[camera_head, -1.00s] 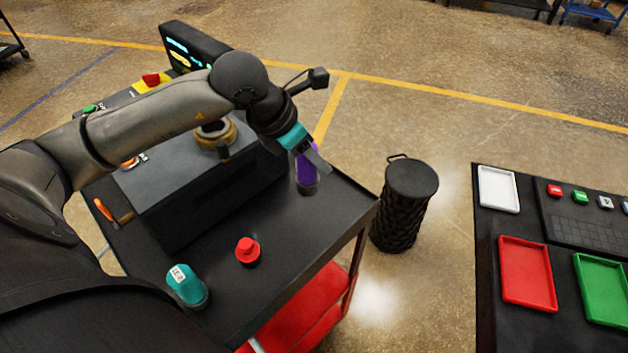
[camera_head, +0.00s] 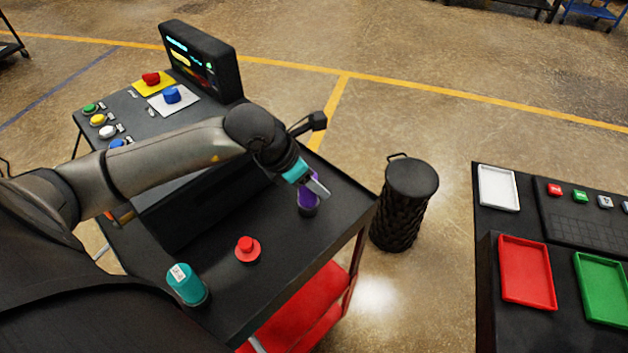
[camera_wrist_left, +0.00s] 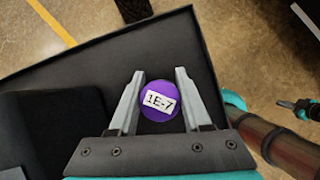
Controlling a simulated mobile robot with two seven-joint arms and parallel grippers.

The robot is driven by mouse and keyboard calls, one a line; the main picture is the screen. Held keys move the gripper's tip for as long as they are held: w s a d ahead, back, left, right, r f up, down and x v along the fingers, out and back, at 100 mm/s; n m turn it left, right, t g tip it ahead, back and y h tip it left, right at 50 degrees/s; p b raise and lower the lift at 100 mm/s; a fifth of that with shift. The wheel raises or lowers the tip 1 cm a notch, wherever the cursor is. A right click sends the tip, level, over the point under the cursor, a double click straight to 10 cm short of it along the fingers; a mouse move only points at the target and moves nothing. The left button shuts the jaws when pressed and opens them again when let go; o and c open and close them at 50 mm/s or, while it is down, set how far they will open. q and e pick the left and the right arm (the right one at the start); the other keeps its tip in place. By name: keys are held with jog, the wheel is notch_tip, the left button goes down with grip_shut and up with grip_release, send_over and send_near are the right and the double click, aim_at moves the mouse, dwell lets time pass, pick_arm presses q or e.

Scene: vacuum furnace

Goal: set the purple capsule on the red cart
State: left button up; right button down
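The purple capsule (camera_head: 308,199) is at the far right part of the black top of the red cart (camera_head: 274,270). My left gripper (camera_head: 318,190) is at the capsule, pointing down at it. In the left wrist view the capsule's round purple top (camera_wrist_left: 160,101), with a label reading 1E-7, lies between the two fingers of the left gripper (camera_wrist_left: 160,75). The fingers are apart, with a gap on each side of the capsule. The capsule's lower part is dark and looks to stand on the cart top.
A teal capsule (camera_head: 186,284) and a red-topped one (camera_head: 247,249) stand nearer on the cart. The furnace box with a screen (camera_head: 203,58) is at the left. A black ribbed bin (camera_head: 405,205) stands right of the cart. A table with red (camera_head: 526,272) and green trays is at the right.

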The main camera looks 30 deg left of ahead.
pick_arm(q)
jog(key=o, duration=0.4)
jog(key=shift+s+a+r, duration=0.1)
jog(key=shift+s+r, duration=0.05)
jog(key=shift+r, duration=0.3)
jog(key=shift+p+v, duration=0.45)
jog(key=shift+v, duration=5.15)
